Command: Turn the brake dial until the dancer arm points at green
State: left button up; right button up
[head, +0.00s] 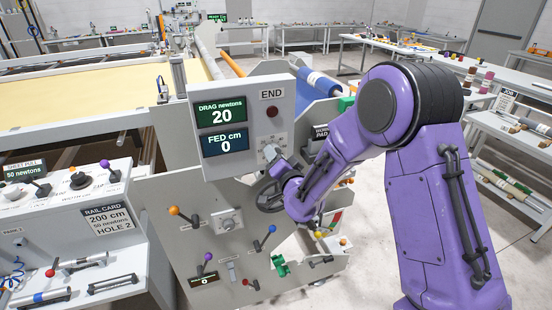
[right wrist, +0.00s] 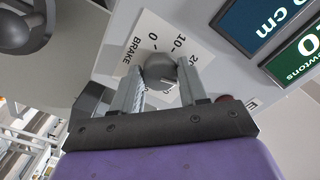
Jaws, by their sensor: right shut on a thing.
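The brake dial (right wrist: 160,67) is a round grey knob on a white plate marked BRAKE, with 0, 10 and 20 readable in the right wrist view. My right gripper (right wrist: 162,88) is shut on the knob, one finger on each side. In the head view my right gripper (head: 274,161) is at the dial's white plate (head: 267,148), below the displays, and hides most of the knob. Its pointer mark cannot be made out. A small red and green marking (head: 336,219) shows beside my right wrist; the dancer arm cannot be picked out. My left gripper is not in view.
The grey panel (head: 239,163) reads DRAG 20 newtons (head: 221,113) and FED 0 cm (head: 224,143), with a dark red END button (head: 272,111). A black handwheel (head: 269,196) sits just below my right gripper. Several ball-topped levers stand on the lower plate.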

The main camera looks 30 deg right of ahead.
jog(key=shift+m, duration=0.5)
jog(key=o, duration=1.1)
jog(key=shift+c, duration=0.2)
jog(key=shift+s, duration=0.1)
jog(key=b+v, duration=0.3)
jog(key=v, duration=0.7)
jog(key=shift+s, duration=0.2)
